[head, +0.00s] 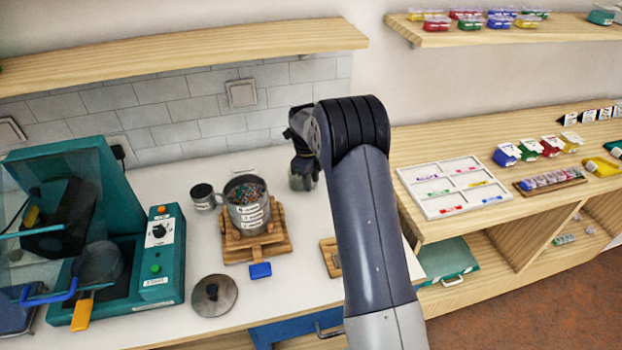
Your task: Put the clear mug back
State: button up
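A clear, greyish mug (302,182) stands on or just above the white counter near the back wall, right of the bead pot. My gripper (303,158) points down at the mug's top, and my own arm covers part of it. The fingertips are dark and small, so I cannot tell whether they are closed on the mug. The mug's right side is partly hidden by my arm.
A pot of beads (247,207) stands on a wooden trivet (277,245), with a steel mug (203,196) to its left. A lid (214,296) and a blue block (260,270) lie in front. A small wooden board (329,257) is beside my arm. A teal machine (160,255) fills the left.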

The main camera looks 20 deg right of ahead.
jog(key=shift+r, duration=0.1)
notch_tip(320, 180, up, 12)
jog(key=a+b, duration=0.1)
dwell(0.5)
